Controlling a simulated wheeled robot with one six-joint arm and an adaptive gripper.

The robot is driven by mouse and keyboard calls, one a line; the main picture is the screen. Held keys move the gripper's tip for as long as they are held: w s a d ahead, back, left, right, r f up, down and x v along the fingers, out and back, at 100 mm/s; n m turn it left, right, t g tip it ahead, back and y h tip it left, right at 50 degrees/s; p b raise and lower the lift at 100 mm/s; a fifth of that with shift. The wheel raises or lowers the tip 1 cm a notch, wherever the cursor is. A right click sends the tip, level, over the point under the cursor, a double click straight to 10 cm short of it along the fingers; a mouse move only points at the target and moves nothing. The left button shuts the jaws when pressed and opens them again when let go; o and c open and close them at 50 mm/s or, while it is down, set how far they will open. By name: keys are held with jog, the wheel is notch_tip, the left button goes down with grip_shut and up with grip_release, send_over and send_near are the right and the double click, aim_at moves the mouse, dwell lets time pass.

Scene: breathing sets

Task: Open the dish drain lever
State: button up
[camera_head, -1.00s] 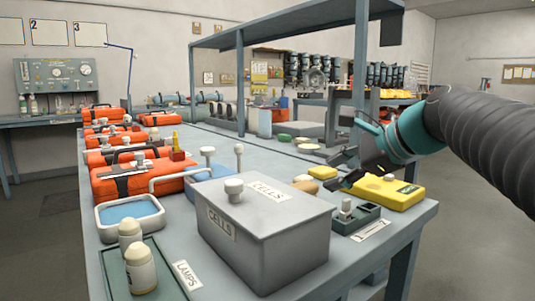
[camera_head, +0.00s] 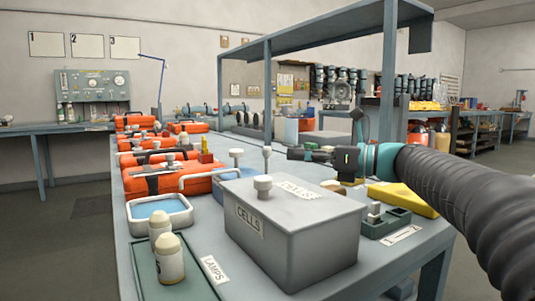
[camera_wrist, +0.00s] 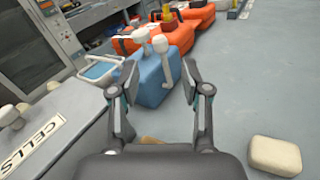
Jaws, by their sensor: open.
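The dish (camera_head: 160,203) is a shallow white-rimmed tray of blue water at the left of the bench; it also shows in the wrist view (camera_wrist: 84,74). A blue box (camera_wrist: 152,82) stands beside it, with a pale pipe (camera_head: 208,172) running towards the dish. Two white-knobbed stems rise at this box: a shorter one (camera_head: 236,154) and a taller one (camera_head: 267,153). I cannot tell for certain which is the drain lever. My gripper (camera_head: 291,153) is open and empty, pointing left near the taller knob. In the wrist view, that knob (camera_wrist: 160,44) shows ahead between the fingers (camera_wrist: 160,76), apparently untouched.
A grey lidded CELLS box (camera_head: 290,232) stands in front of the stems, below my arm. Orange cases (camera_head: 155,178) line the left rear. A yellow case (camera_head: 405,198) lies at right. A shelf post (camera_head: 388,75) rises behind my arm.

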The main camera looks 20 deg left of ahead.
aim_at(267, 155)
jog(key=a, duration=0.5)
jog(key=w+a, duration=0.1)
jog(key=a, duration=0.2)
jog(key=shift+a, duration=0.2)
jog(key=shift+c, duration=0.2)
grip_shut()
